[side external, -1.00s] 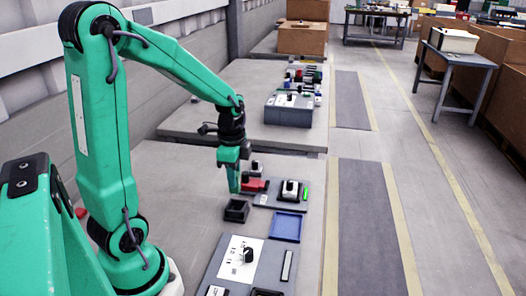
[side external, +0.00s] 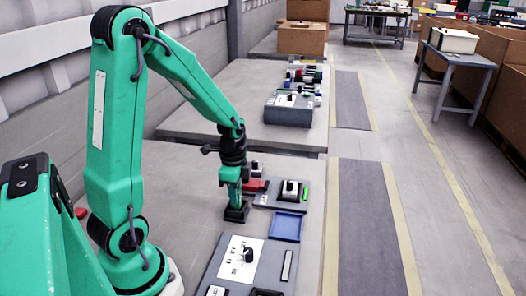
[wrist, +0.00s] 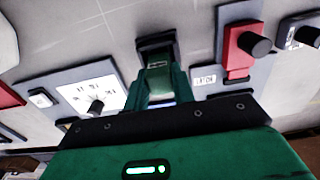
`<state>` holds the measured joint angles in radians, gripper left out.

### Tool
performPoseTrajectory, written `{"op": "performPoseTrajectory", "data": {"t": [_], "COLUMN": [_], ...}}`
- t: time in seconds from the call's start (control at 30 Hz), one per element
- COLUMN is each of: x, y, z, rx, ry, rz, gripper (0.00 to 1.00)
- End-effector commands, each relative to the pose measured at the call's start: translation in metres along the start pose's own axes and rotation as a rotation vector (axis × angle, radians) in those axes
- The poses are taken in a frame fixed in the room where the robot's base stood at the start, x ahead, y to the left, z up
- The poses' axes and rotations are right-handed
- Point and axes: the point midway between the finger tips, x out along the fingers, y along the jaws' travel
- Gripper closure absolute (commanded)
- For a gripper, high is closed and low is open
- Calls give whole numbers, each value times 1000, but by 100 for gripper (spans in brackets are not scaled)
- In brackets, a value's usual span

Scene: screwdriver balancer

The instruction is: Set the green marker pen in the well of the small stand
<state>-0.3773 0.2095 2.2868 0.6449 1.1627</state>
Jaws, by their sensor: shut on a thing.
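My gripper (side external: 235,178) is shut on the green marker pen (side external: 235,194), which points down and looks roughly upright. The pen is hard to tell from my green fingers. The small stand (side external: 236,213), a black block, is directly below my gripper in the side view. In the wrist view the stand (wrist: 156,42) shows just beyond my gripper (wrist: 158,78). The pen's lower end is at or just above the stand. Its well is hidden, so I cannot tell whether the tip is inside.
A blue tray (side external: 285,228) lies right of the stand. A red block (side external: 257,185) and a grey panel with a black-and-white switch (side external: 291,190) are behind it. A white panel with a black knob (side external: 247,255) is in front. Bare table lies to the left.

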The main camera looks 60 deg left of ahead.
Motion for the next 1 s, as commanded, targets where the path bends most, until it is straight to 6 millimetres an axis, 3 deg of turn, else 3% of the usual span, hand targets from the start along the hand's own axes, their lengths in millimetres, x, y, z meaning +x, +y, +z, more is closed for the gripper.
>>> {"op": "performPoseTrajectory", "data": {"t": [0.47, 0.5, 0.63, 1.0], "x": [6, 6, 6, 4], "y": [0, 0, 0, 0], "z": [0, 0, 0, 0], "rx": [0, 0, 0, 0], "ry": [0, 0, 0, 0], "rz": [0, 0, 0, 0], "gripper": [98, 73, 50, 50]}}
